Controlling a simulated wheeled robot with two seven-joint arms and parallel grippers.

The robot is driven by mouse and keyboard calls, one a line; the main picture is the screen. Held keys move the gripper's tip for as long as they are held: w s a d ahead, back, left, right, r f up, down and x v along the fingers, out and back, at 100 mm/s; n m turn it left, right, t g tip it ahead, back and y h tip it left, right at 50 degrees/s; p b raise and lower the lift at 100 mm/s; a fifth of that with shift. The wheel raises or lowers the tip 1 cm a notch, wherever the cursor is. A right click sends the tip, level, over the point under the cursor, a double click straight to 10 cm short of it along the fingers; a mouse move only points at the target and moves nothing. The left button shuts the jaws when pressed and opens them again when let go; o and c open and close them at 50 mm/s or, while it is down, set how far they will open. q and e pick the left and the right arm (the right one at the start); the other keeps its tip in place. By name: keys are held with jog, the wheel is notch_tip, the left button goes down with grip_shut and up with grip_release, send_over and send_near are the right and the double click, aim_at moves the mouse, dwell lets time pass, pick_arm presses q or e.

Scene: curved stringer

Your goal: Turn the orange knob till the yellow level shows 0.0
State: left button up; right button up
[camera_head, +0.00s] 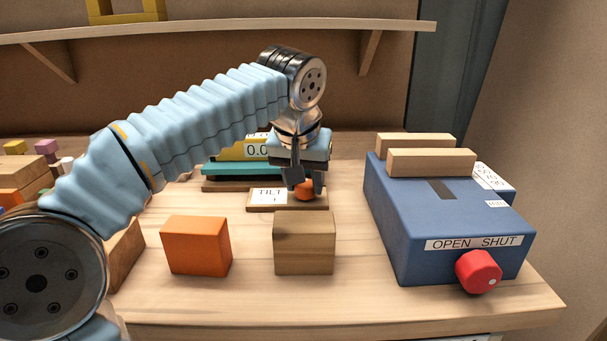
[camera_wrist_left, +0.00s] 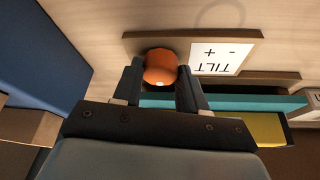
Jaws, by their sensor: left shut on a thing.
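The orange knob (camera_head: 304,190) sits on a wooden base beside a white TILT label (camera_head: 268,197). My left gripper (camera_head: 304,182) comes down on it from above, its fingers shut on the knob's two sides. In the left wrist view the knob (camera_wrist_left: 160,67) shows between the two fingertips (camera_wrist_left: 161,78). The yellow level (camera_head: 229,149) stands behind on a teal bar (camera_head: 229,169). Its display reads "0.0" at the visible part, but my arm and gripper hide the rest, so I cannot tell the full reading. My right gripper is not in view.
A blue box (camera_head: 415,215) marked OPEN SHUT, with a red knob (camera_head: 478,272), stands at the right. An orange block (camera_head: 196,246) and a wooden block (camera_head: 304,243) stand in front of the TILT base. Small blocks lie at far left.

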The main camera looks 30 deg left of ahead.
pick_arm(q)
jog(key=shift+n, duration=0.3)
jog(key=o, duration=1.1)
jog(key=shift+c, duration=0.2)
jog(key=p+v, duration=0.1)
jog(key=v, duration=1.2)
jog(key=shift+d+r+p, duration=0.3)
jog(key=shift+r+p, duration=0.05)
jog(key=shift+p, duration=0.05)
jog(key=shift+s, duration=0.1)
